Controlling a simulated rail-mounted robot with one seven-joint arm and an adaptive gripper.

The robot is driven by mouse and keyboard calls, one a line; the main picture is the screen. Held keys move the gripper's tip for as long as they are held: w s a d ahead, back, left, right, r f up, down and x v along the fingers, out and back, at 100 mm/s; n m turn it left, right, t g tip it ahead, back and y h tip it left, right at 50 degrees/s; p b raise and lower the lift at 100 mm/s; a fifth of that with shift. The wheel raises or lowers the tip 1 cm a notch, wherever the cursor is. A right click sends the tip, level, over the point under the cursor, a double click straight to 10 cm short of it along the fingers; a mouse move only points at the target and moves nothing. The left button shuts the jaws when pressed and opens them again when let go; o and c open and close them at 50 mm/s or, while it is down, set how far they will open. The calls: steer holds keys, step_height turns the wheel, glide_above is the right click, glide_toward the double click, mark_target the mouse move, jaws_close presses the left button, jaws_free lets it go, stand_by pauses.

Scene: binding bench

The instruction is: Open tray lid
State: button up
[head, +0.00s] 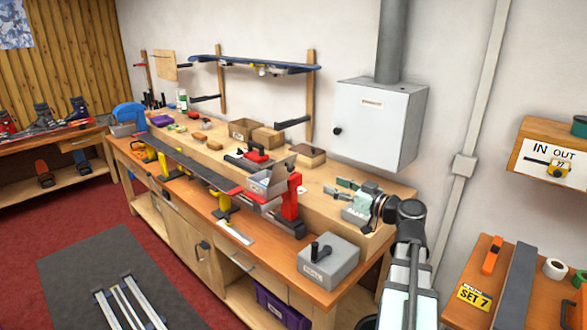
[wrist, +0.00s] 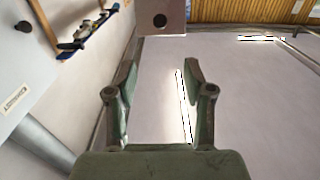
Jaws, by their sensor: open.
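A small grey tray (head: 262,188) sits near the middle of the bench. A grey panel (head: 284,168), apparently its lid, stands tilted up at its back right. My gripper (head: 336,188) is over the right part of the bench, to the right of the tray and apart from it. Its green fingers point left. In the wrist view my gripper (wrist: 156,85) is open with nothing between the fingers. A greyish panel (wrist: 176,12) with a dark round spot shows beyond the fingertips. I cannot tell for sure that it is the lid.
A red clamp-like stand (head: 290,198) is between the tray and my gripper. A grey box (head: 342,266) with a black handle stands at the bench's front right corner. A white wall cabinet (head: 385,125) hangs behind my arm. Loose tools and blocks lie along the bench's back.

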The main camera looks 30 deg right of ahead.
mark_target(293, 169)
steer(key=p+x, duration=0.5)
steer(key=x, duration=1)
steer(key=shift+w+a, duration=0.25)
steer(key=shift+w, duration=0.1)
jaws_close()
